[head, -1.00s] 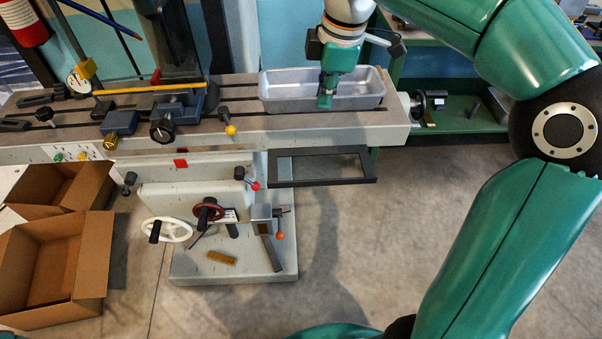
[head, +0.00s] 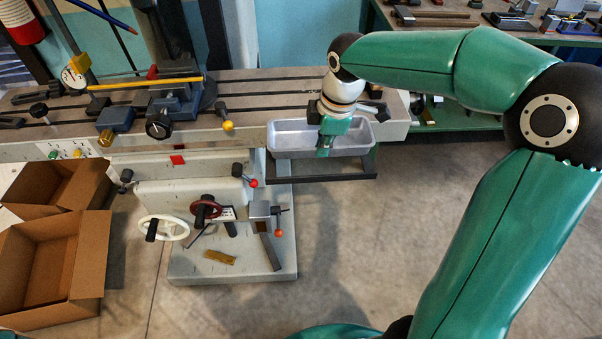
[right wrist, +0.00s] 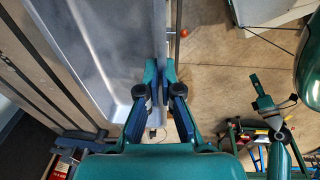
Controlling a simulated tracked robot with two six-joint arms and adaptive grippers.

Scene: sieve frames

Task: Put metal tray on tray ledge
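The metal tray (head: 281,138) is a long grey open pan, in front of the machine table's right part and level with its length. My right gripper (head: 323,150) is shut on the tray's near long wall, around its middle. In the right wrist view, the fingertips (right wrist: 160,84) pinch the wall of the tray (right wrist: 98,45). The tray ledge (head: 322,172) is a dark frame below the table's front edge. The tray covers its rear part in the head view; I cannot tell whether they touch. I do not make out my left gripper.
The machine table (head: 250,100) lies behind the tray, with a vise (head: 178,105) and a yellow-knobbed lever (head: 228,125) to the left. A red-knobbed lever (head: 250,183) is just left of the ledge. Cardboard boxes (head: 55,265) stand at left. Floor right of the ledge is clear.

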